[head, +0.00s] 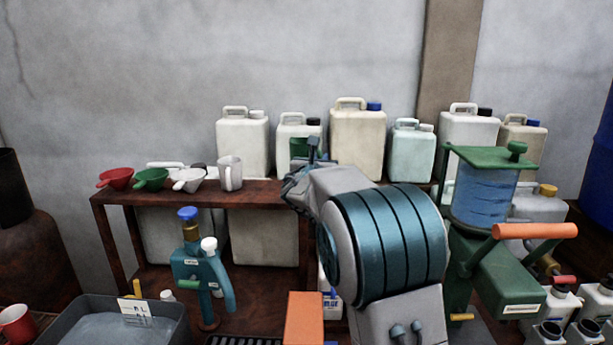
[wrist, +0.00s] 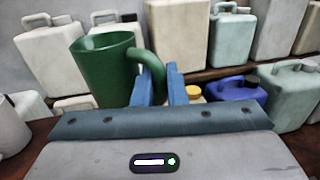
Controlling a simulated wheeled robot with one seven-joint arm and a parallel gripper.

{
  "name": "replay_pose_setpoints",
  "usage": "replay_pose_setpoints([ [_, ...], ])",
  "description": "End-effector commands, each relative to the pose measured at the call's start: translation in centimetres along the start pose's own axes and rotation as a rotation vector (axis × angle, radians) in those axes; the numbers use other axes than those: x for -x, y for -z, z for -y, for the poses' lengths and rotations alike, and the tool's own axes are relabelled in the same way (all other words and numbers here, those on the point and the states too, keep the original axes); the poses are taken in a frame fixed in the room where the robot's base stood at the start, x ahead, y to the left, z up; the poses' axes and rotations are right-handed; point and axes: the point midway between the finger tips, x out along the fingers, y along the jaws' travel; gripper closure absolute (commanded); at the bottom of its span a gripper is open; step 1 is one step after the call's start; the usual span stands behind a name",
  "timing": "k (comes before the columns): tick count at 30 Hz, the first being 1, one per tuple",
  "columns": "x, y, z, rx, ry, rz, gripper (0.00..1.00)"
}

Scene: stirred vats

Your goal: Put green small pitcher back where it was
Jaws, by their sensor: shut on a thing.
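The green small pitcher (wrist: 103,72) is in the wrist view, with its open rim up and its handle on the right. My gripper (wrist: 160,80) is shut on that handle, with blue fingers at it. In the head view the pitcher (head: 299,147) is a small green patch, partly hidden behind my gripper (head: 305,165). It shows in front of the white canisters, around the height of the upper shelf. I cannot tell whether its base touches anything.
The brown shelf (head: 262,195) holds red, green and white funnels and a white pitcher (head: 230,174) at its left. Several canisters (head: 357,130) line the back. A green machine with a blue cylinder (head: 484,197) stands right of my arm. Shelf room shows right of the white pitcher.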

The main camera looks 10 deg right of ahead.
Motion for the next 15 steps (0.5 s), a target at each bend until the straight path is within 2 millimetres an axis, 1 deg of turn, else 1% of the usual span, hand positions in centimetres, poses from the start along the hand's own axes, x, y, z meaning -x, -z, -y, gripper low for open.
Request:
replay_pose_setpoints([
  [1,-0.2,0.4,-1.0,0.0,-0.001,-0.002,1.0],
  [3,-0.5,1.1,-2.1,0.0,0.0,0.0,1.0],
  [6,-0.6,1.7,-3.0,0.0,0.001,0.001,1.0],
  [10,-0.7,2.4,-3.4,0.0,0.003,0.002,1.0],
  [15,-0.7,4.8,-3.4,0.002,0.003,-0.001,1.0],
])
